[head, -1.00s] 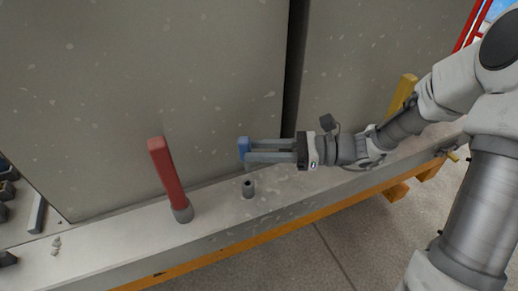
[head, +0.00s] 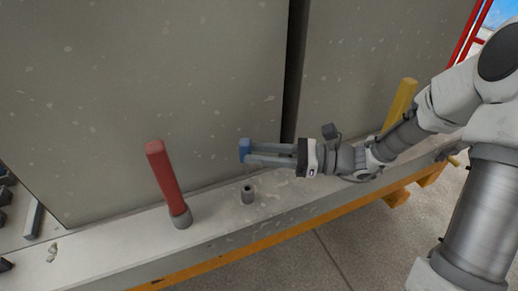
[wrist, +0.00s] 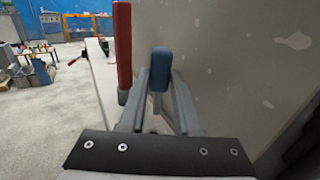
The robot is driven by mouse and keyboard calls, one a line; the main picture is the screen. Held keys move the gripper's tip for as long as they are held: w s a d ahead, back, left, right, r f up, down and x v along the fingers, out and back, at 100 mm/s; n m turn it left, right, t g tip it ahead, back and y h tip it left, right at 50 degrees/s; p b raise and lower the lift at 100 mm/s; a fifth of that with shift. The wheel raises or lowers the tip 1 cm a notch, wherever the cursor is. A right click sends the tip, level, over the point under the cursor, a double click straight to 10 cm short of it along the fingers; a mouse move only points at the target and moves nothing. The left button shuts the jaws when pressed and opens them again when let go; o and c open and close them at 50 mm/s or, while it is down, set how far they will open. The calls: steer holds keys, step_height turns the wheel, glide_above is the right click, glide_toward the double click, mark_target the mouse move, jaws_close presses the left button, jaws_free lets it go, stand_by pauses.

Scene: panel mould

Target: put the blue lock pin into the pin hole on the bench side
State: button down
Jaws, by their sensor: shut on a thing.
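The blue lock pin (head: 245,149) is held upright between the fingertips of my gripper (head: 250,153), which reaches in from the right. In the wrist view the pin (wrist: 161,68) stands between the two fingers; its lower part is partly hidden by them. I cannot tell how exactly the two line up.
A red-handled lever (head: 167,184) stands left of the socket; it also shows in the wrist view (wrist: 123,48). A yellow handle (head: 400,103) stands at the right, behind my arm. Large grey panels (head: 150,80) rise behind the ledge (head: 215,219).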

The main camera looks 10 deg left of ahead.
step_height(320, 180, down, 4)
steer(key=shift+f+b, duration=0.1)
steer(key=shift+b, duration=0.9)
steer(key=shift+p, duration=0.85)
stand_by(0.9)
steer(key=shift+f+b, duration=1.8)
steer(key=shift+f, duration=1)
steer(key=c, duration=0.5)
jaws_free()
steer(key=d, duration=0.5)
steer(key=d+p, duration=0.1)
steer(key=d, duration=0.5)
steer(key=d+p, duration=0.1)
steer(key=d, duration=0.5)
steer(key=shift+w+d, duration=0.25)
steer(key=shift+r, duration=0.15)
